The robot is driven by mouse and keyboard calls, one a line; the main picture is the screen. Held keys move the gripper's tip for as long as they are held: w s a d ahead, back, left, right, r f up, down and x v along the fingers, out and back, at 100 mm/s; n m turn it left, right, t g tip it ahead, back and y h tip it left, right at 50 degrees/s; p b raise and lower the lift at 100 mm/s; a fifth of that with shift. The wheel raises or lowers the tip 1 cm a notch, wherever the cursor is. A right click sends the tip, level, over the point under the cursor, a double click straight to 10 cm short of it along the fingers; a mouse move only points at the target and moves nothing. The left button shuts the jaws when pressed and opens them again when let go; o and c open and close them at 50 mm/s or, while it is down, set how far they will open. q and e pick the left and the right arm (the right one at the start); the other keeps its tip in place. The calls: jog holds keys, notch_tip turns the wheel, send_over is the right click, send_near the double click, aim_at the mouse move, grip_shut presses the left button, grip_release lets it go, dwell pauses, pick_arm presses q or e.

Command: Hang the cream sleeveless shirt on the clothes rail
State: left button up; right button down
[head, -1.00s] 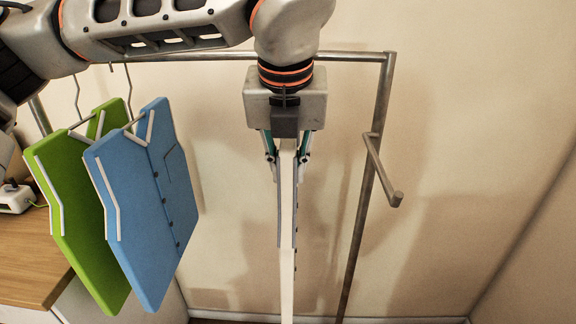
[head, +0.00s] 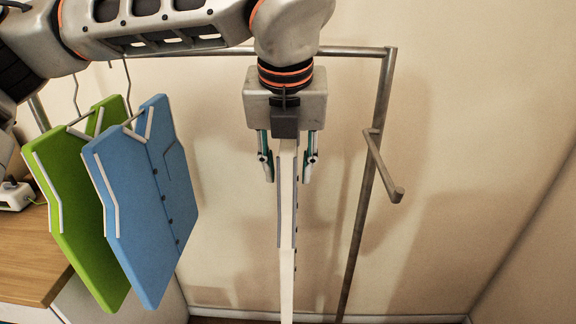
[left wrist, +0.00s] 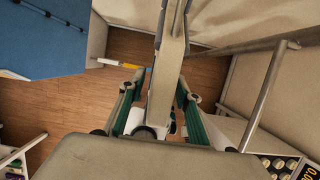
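The cream sleeveless shirt (head: 287,262) hangs upright and edge-on to me in the head view, with a grey strip along it. It also shows edge-on in the left wrist view (left wrist: 172,62). My left gripper (head: 287,178) is at its top, with a finger on each side standing apart from it. Both spread fingers also show in the left wrist view (left wrist: 160,100). The clothes rail (head: 345,54) runs behind my left gripper. The shirt's hook is hidden, so I cannot tell whether it rests on the rail. My right gripper is out of view.
A blue shirt (head: 150,205) and a green shirt (head: 75,215) hang to the left. The stand's right post (head: 366,200) has a short side peg (head: 383,168). A wooden-topped cabinet (head: 30,255) stands at lower left. Free room lies between the blue shirt and the cream one.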

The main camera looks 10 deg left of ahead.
aim_at(287, 145)
pick_arm(q)
jog(key=shift+r, duration=0.15)
dwell(0.4)
jog(key=shift+p+v, duration=1.7)
jog(key=shift+v, duration=1.2)
jog(key=o, duration=0.5)
jog(key=shift+o, duration=0.2)
